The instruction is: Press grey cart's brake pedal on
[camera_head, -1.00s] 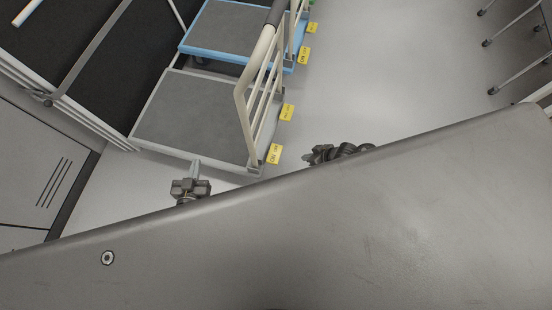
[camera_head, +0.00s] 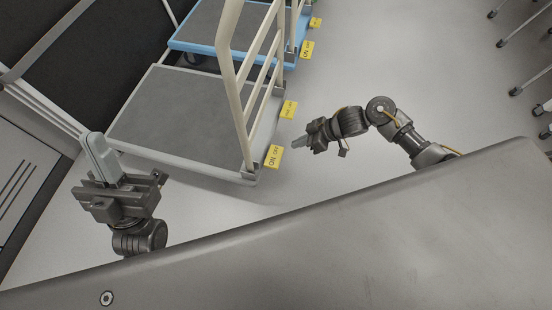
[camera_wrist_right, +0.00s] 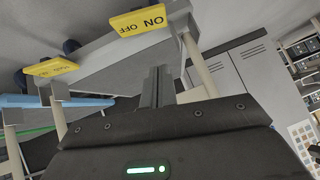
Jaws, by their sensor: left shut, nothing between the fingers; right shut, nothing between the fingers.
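The grey cart (camera_head: 180,112) stands at centre left in the head view, with a grey deck and a cream handrail. Two yellow pedals stick out from its handrail end: a nearer one (camera_head: 273,157) with ON and OFF lettering and a farther one (camera_head: 288,109). My right gripper (camera_head: 296,146) is shut and empty, just right of the nearer pedal, with a small gap seen from above. In the right wrist view, this pedal (camera_wrist_right: 138,21) is beyond the shut fingers (camera_wrist_right: 157,76). My left gripper (camera_head: 98,150) is shut and empty, left of the cart's near corner.
A blue cart (camera_head: 205,48) with its own yellow pedals stands behind the grey one. A grey cabinet (camera_head: 22,185) is at the left. Chair or table legs (camera_head: 530,85) stand at far right. The floor right of the carts is clear.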

